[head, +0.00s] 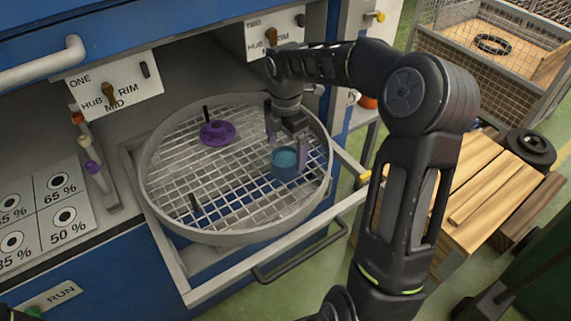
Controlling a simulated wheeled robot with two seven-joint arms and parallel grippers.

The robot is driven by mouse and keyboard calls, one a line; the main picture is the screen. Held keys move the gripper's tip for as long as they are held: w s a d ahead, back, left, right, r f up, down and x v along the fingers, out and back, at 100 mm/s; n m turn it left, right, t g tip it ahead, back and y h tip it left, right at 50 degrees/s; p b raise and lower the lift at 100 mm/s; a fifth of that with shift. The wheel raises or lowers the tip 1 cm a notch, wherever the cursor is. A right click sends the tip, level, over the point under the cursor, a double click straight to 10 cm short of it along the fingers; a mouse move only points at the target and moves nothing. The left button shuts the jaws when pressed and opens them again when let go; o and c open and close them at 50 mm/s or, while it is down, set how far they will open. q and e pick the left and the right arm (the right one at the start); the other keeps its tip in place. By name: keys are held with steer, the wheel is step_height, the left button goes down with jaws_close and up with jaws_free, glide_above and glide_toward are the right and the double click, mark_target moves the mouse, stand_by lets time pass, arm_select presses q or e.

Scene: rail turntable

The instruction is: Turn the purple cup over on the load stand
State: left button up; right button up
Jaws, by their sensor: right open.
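A purple round piece (217,133) with a wide flat flange and a raised middle sits on the wire grid of the round turntable (147,190), near its back left. A teal-blue cup (285,165) stands on the grid at the right. My right gripper (287,147) is open, pointing down, with its fingers over and around the teal cup; contact is unclear. I cannot pick out a load stand for certain. My left gripper is not in view.
Black posts (194,205) rise from the grid. The turntable sits in a pulled-out drawer frame with a dark handle (300,255). Dial panels (112,88) stand behind; a percentage-marked plate (45,215) lies left. Wooden boards (490,190) and a wire crate (490,60) are at right.

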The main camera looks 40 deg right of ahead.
mark_target(285, 161)
steer(key=shift+s+a+f+p, duration=0.1)
steer(key=shift+f+p, duration=0.45)
steer(key=shift+f, duration=2.05)
steer(key=c, duration=1.6)
steer(key=shift+r, duration=0.15)
step_height(285, 161, up, 10)
steer(key=shift+f+b, duration=0.1)
steer(key=shift+b, duration=0.45)
steer(key=shift+a, duration=0.1)
